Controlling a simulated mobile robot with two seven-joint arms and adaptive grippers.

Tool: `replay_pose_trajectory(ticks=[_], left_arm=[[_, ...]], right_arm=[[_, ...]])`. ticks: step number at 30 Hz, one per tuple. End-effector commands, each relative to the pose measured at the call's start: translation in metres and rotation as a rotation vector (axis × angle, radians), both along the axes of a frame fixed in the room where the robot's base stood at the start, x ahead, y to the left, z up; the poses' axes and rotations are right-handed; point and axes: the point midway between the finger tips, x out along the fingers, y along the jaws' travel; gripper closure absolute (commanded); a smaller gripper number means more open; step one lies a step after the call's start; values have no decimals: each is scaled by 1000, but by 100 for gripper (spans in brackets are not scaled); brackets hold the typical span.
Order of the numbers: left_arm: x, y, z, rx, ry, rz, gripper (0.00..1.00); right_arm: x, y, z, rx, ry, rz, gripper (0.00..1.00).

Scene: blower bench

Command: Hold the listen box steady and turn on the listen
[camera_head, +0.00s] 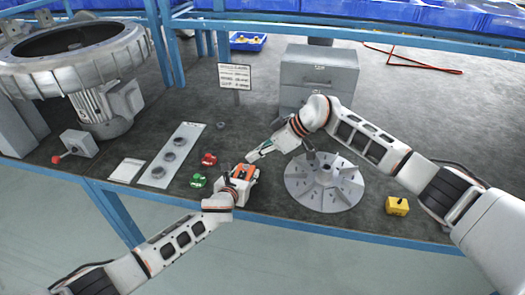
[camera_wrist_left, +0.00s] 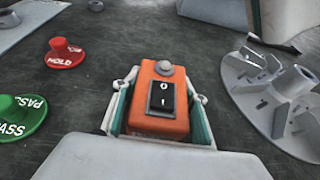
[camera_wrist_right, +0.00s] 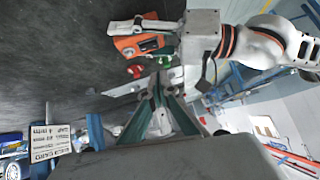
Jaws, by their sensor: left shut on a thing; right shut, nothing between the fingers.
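The listen box is an orange box (camera_head: 243,172) near the front edge of the bench. In the left wrist view the orange box (camera_wrist_left: 158,112) has a black rocker switch (camera_wrist_left: 163,96) marked 0 and 1, and a round grey knob (camera_wrist_left: 164,67) behind it. My left gripper (camera_head: 238,182) is shut on the box, one finger on each side. My right gripper (camera_head: 254,156) is shut and empty, its tips just behind and above the box. In the right wrist view its fingers (camera_wrist_right: 157,82) meet, apart from the orange box (camera_wrist_right: 143,46).
A red HOLD button (camera_head: 209,159) and green PASS button (camera_head: 197,181) stand left of the box. A grey finned disc (camera_head: 325,182) lies to the right, a yellow block (camera_head: 397,206) beyond it. A sign (camera_head: 235,76) and grey cabinet (camera_head: 318,75) stand behind.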

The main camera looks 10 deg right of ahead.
Motion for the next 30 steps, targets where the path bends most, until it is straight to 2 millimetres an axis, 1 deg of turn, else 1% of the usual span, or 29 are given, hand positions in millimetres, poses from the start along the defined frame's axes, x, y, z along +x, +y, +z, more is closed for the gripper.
replay_pose_trajectory(ticks=[1, 6, 9, 12, 18, 27, 29, 30], left_arm=[[0, 0, -1, 1, 1, 1, 83], [0, 1, -1, 1, 1, 1, 83], [0, 1, -1, 1, 1, 1, 83], [0, 1, -1, 1, 1, 1, 83], [0, 1, -1, 1, 1, 1, 83], [0, 1, -1, 1, 1, 1, 83], [0, 1, -1, 1, 1, 1, 83], [0, 1, -1, 1, 1, 1, 83]], right_arm=[[1, 9, -7, 2, 2, 1, 100], [6, 31, -30, 1, 2, 1, 100], [4, 29, -46, 0, 3, -1, 100], [4, 29, -58, 0, 1, -1, 100], [3, 29, -67, 0, -1, -1, 100], [3, 29, -68, 0, -1, -1, 100], [1, 29, -71, -1, 0, 0, 100], [0, 30, -75, -1, 0, 0, 100]])
